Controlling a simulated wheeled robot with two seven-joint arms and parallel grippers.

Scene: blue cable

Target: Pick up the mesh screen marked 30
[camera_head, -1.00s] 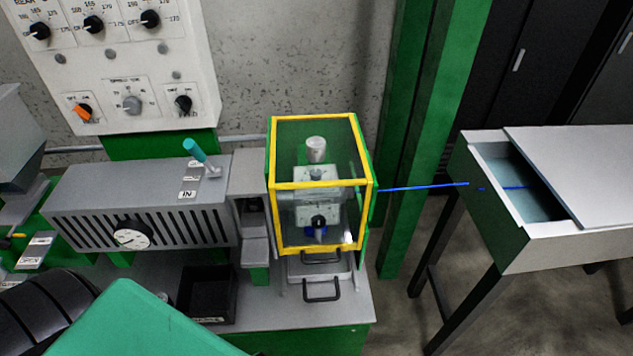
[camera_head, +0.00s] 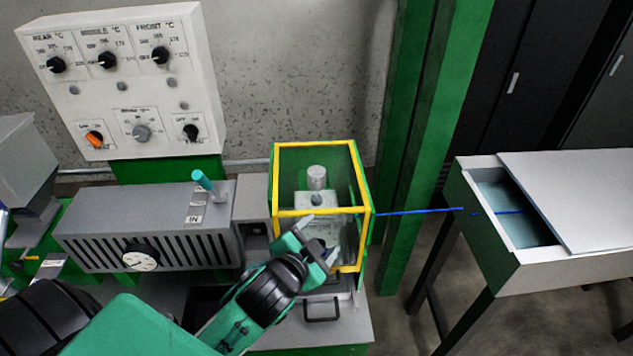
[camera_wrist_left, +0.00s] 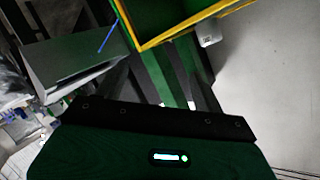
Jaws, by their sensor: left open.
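I cannot make out a mesh screen marked 30 in either view. My left gripper (camera_head: 322,240) is open, with its two light fingertips spread and nothing between them. In the head view it is in front of the lower part of the yellow-edged guard box (camera_head: 320,212) and hides part of it. I cannot tell whether it touches the box. A grey machine head with a round cap (camera_head: 317,178) shows through the box's clear panels. The yellow edge also shows in the left wrist view (camera_wrist_left: 190,26). My right gripper is not in view.
A blue cable (camera_head: 420,211) runs from the box to the half-open trough (camera_head: 510,215) of a table at right. A slotted grey barrel housing (camera_head: 150,235) stands left, below a control panel (camera_head: 120,80). A black handle (camera_head: 322,308) is below the box.

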